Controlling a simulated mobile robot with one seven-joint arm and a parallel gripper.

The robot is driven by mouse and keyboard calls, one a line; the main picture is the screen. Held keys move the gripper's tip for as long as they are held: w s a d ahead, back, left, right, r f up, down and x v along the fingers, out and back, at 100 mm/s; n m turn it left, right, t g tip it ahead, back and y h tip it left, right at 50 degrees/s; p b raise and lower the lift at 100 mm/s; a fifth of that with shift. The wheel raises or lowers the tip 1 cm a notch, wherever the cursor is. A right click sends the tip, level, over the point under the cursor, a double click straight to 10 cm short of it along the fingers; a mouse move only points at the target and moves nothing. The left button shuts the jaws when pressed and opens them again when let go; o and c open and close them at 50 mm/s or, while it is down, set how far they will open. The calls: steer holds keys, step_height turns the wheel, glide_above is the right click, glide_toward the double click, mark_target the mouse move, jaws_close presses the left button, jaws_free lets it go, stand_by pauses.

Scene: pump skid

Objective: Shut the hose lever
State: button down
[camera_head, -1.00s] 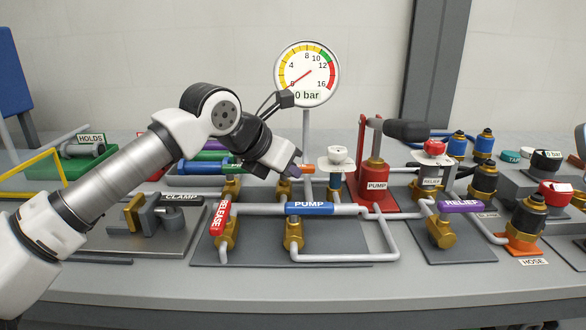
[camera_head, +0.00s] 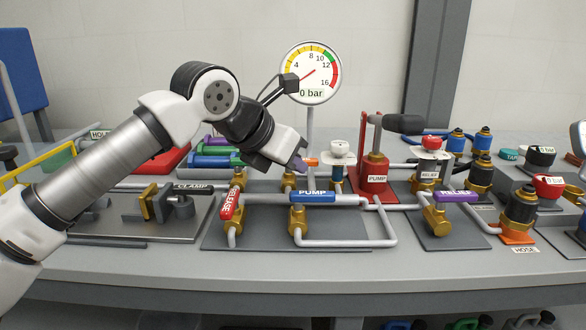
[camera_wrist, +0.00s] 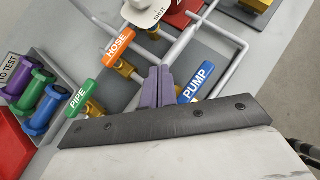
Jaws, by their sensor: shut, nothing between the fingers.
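The hose lever is an orange bar labelled HOSE (camera_wrist: 118,47) on a brass valve, at upper left of centre in the wrist view. In the head view only a small orange end (camera_head: 312,161) shows just past my gripper. My gripper (camera_head: 301,166) is shut and empty, tilted down above the valve row. In the wrist view its purple fingertips (camera_wrist: 160,72) are together, to the right of the orange lever and apart from it in the picture. The height gap is hard to tell.
The blue PUMP lever (camera_wrist: 196,83) lies close right of the fingers, the green PIPE lever (camera_wrist: 80,98) to their left. A white knob (camera_head: 339,150), the red pump (camera_head: 374,177) and the gauge (camera_head: 310,73) stand near. Pipes cross the plate.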

steer(key=s+r, duration=0.3)
steer(key=s, duration=0.1)
steer(key=shift+a+r, duration=0.15)
steer(key=shift+r, duration=0.2)
